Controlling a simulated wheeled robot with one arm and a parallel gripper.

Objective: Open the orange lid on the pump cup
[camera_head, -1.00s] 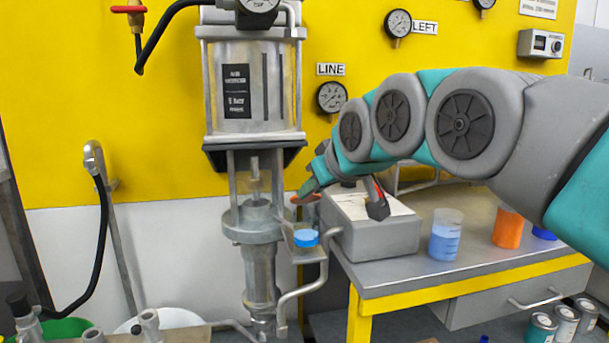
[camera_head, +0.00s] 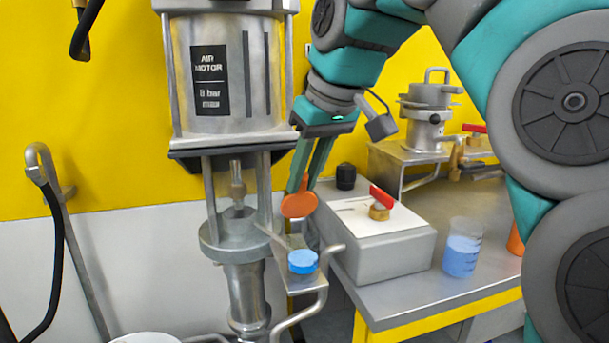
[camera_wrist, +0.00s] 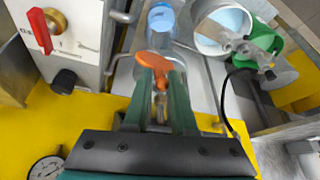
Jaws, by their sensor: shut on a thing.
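The orange lid (camera_head: 299,205) is a round disc seen nearly face-on beside the pump (camera_head: 240,235), above the small side bracket. My gripper (camera_head: 300,188) reaches down from above, its two green fingers shut on the lid. In the wrist view the orange lid (camera_wrist: 158,63) sits between the fingertips (camera_wrist: 160,85).
A grey box (camera_head: 380,250) with a red-handled valve (camera_head: 381,200) stands close on the right. A beaker of blue liquid (camera_head: 462,250) is on the bench (camera_head: 425,298). The air motor (camera_head: 225,85) rises at the left of my gripper. A hose (camera_head: 60,245) hangs at far left.

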